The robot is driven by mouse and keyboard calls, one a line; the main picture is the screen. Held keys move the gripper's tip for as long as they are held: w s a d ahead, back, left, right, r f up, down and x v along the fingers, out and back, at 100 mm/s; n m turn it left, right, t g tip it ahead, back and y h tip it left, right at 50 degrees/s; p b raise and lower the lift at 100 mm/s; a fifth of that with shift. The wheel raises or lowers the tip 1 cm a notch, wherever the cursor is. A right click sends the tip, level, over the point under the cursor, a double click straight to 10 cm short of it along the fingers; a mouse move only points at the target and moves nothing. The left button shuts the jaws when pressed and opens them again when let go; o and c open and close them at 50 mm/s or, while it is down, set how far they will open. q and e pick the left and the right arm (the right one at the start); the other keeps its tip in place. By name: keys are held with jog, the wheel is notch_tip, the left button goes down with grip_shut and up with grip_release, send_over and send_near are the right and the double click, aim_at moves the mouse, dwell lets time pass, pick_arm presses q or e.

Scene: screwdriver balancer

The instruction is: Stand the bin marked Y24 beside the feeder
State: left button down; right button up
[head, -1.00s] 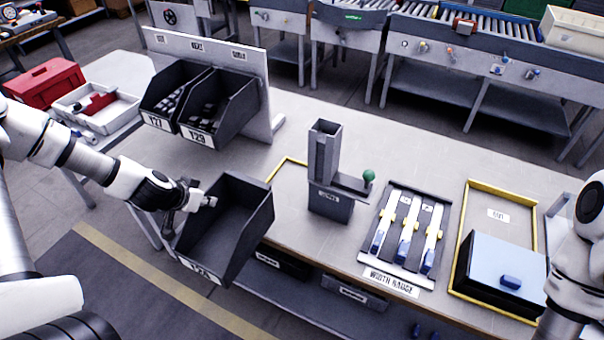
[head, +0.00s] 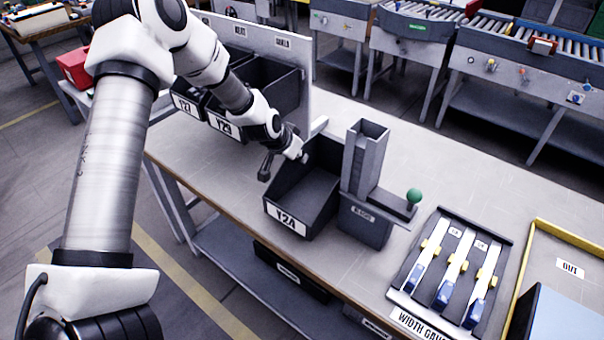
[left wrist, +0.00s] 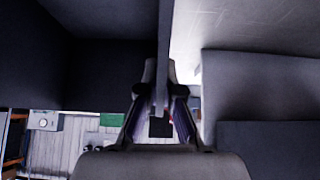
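The dark grey bin marked Y24 (head: 318,190) is upright at the table's front, just left of the feeder (head: 368,185), with its label facing the front. A narrow gap at most shows between them. I cannot tell whether its base touches the table. My left gripper (head: 296,158) is at the bin's upper left wall. In the left wrist view my left gripper (left wrist: 160,110) is shut on the thin bin wall (left wrist: 164,45), which runs between its fingers. The feeder is a grey tower with a green knob on its right. My right gripper is out of view.
Bins Y27 (head: 184,106) and Y29 (head: 222,125) stand by a labelled back panel (head: 272,42) at the left. The width gauge (head: 450,270) lies right of the feeder, then a yellow-edged tray (head: 560,232). The table behind the feeder is clear.

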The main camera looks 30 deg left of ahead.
aim_at(301, 164)
pick_arm(q)
jog(key=f, duration=0.1)
jog(key=f+b, duration=0.1)
jog(key=f, duration=0.1)
jog(key=shift+w+d+f, duration=0.15)
jog(key=shift+w+f, duration=0.15)
jog(key=shift+w, duration=0.1)
jog(key=shift+s+b, duration=0.2)
jog(key=shift+b, duration=0.15)
jog(key=c, duration=1.5)
grip_release()
jog(key=shift+o, duration=0.9)
jog(key=shift+w+f, duration=0.1)
jog(key=shift+r+p, duration=0.5)
jog(key=p+v, duration=0.8)
jog(key=v, duration=0.3)
jog(key=shift+s+r, duration=0.1)
jog(key=shift+s, duration=0.1)
jog(key=shift+s+r+p, duration=0.1)
jog(key=shift+s+p, duration=0.1)
jog(key=shift+p, duration=0.1)
